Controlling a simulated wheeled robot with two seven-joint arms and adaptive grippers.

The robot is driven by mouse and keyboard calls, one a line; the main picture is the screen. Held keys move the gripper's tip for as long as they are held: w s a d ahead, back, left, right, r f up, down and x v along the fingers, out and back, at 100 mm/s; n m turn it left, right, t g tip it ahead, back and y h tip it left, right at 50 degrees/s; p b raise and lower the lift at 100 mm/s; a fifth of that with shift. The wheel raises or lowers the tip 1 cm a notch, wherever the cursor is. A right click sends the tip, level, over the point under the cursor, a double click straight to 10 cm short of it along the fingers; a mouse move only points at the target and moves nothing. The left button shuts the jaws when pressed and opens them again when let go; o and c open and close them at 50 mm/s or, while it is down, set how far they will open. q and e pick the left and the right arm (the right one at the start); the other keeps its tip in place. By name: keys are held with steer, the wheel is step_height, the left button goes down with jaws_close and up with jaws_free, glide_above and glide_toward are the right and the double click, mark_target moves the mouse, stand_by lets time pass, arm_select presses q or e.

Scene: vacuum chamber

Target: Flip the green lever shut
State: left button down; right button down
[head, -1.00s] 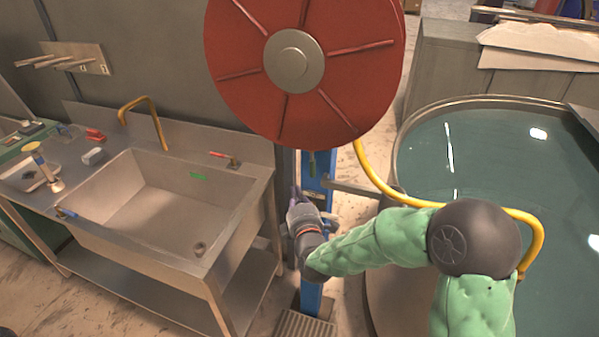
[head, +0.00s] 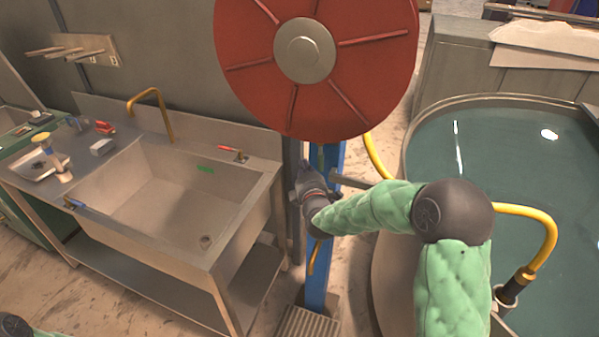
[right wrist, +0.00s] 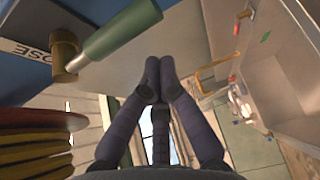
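The green lever (right wrist: 122,30) shows at the top of the right wrist view. It is a tapered green handle joined to a brass fitting (right wrist: 65,52) beside a blue panel with a white label reading "OSE". My right gripper (right wrist: 160,68) has its two dark fingertips together with nothing seen between them. The fingertips appear just below and right of the lever, with a small gap in the picture. In the head view my right gripper (head: 306,170) is beside the blue post (head: 320,270), below the red reel. The lever is not clear there. My left gripper is out of view.
The large red reel (head: 345,75) hangs over the post. A steel sink (head: 165,205) stands to the left, with a red-handled tap (head: 235,152) on its rim. A round water tank (head: 540,180) and a yellow hose (head: 535,215) are at the right.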

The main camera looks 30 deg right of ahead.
steer(key=shift+s+d+r, duration=0.1)
steer(key=shift+s+d, duration=0.6)
steer(key=shift+d, duration=0.05)
steer(key=shift+s+d+n+p, duration=0.2)
steer(key=shift+n+p, duration=0.1)
steer(key=shift+p, duration=0.15)
steer(key=shift+s+d+g+p, duration=0.1)
steer(key=shift+g+p, duration=0.2)
